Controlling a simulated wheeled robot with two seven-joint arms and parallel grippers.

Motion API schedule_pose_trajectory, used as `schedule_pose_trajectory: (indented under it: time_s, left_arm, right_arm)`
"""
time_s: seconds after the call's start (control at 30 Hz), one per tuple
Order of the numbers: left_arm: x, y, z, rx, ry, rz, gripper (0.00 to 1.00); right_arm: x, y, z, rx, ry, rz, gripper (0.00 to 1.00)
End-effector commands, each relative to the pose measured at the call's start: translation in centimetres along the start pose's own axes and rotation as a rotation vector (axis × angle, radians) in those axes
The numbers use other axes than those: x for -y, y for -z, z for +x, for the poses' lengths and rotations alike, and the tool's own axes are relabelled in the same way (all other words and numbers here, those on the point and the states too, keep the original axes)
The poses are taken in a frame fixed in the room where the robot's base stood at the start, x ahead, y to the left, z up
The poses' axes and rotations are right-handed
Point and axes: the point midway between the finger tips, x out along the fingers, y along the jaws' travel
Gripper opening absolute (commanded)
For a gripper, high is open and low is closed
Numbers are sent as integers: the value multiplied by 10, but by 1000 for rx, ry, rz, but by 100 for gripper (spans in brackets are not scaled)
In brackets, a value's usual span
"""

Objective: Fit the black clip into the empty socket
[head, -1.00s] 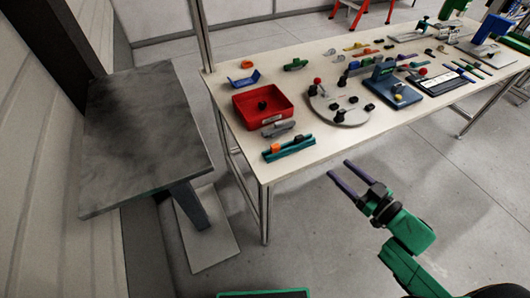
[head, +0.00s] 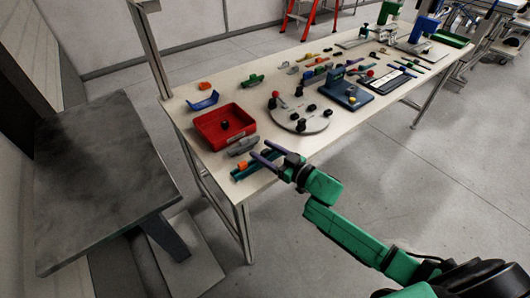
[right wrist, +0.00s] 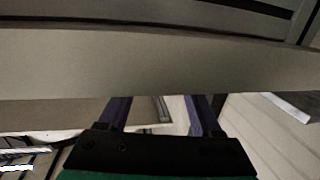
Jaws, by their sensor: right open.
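A small black piece (head: 224,125) lies in the red tray (head: 246,131); it may be the black clip, but it is too small to be sure. A grey rounded plate (head: 290,121) beside the tray carries several black pieces; I cannot make out an empty socket. A teal rail with an orange piece (head: 242,166) lies at the table's near edge. My right gripper (head: 259,148) is open and empty at that edge, close to the rail. In the right wrist view its purple fingers show partly, behind a pale beam-like edge. My left gripper is out of view.
A grey clip-like part (head: 242,145) lies between tray and rail. A blue fixture (head: 347,94) and many small parts crowd the table (head: 197,146) further right. A dark grey slab (head: 98,185) stands at the left, with a gap of floor between.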

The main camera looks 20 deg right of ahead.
Motion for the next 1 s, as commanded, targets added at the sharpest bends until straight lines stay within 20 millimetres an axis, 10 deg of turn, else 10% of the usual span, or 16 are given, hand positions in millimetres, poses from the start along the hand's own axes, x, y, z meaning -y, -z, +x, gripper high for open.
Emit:
schedule_pose_trajectory:
  time_s: [0.17,0.37,0.77,1.0]
  left_arm:
    - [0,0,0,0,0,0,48]
    - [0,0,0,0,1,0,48]
    - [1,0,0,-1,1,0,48]
    - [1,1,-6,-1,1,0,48]
  right_arm:
    - [0,-1,0,1,0,1,66]
    - [0,-1,0,1,0,1,0]
    - [0,1,0,1,0,0,0]
    - [0,35,-2,-2,2,-3,0]
